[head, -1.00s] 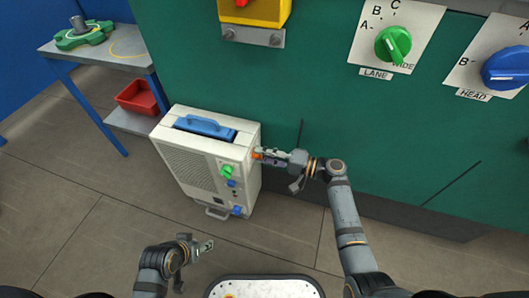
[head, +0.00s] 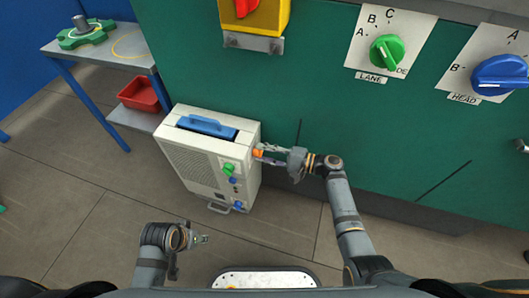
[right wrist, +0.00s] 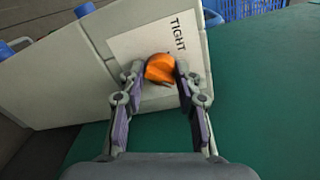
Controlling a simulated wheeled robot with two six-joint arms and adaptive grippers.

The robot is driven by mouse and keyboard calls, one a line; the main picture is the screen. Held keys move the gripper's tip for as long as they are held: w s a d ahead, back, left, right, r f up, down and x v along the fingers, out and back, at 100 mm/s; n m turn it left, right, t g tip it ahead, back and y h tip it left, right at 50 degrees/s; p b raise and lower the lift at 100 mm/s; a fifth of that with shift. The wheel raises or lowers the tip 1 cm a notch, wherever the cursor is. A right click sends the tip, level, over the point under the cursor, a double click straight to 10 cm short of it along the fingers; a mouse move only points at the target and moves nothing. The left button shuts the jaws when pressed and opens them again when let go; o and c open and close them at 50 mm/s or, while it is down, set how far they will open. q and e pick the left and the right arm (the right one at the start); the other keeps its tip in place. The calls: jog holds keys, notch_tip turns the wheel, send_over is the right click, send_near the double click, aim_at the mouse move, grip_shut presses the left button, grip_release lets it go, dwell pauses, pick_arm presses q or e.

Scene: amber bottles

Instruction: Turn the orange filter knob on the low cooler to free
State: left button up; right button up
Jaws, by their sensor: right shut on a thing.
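The low cooler (head: 203,160) is a cream box on the floor with a blue lid handle on top. Its orange filter knob (head: 258,153) sits on the right-hand side face. My right gripper (head: 262,154) is at that knob. In the right wrist view the orange knob (right wrist: 160,69) lies between the two fingertips (right wrist: 157,72), which are shut on it. A white plate (right wrist: 150,40) behind the knob reads TIGHT; any other label is hidden. My left gripper (head: 203,239) is low in front of the cooler, away from it; its jaws are too small to tell.
Green and blue small knobs (head: 229,169) sit on the cooler's front. A green machine wall (head: 320,120) rises close behind, with a green LANE knob (head: 386,51) and a blue HEAD knob (head: 500,75). A table (head: 103,52) and red bin (head: 139,94) stand left. Floor in front is clear.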

jog(key=shift+w+r, duration=0.1)
jog(key=o, duration=1.1)
jog(key=shift+o, duration=0.2)
jog(key=shift+d, duration=0.1)
jog(key=v, duration=1.2)
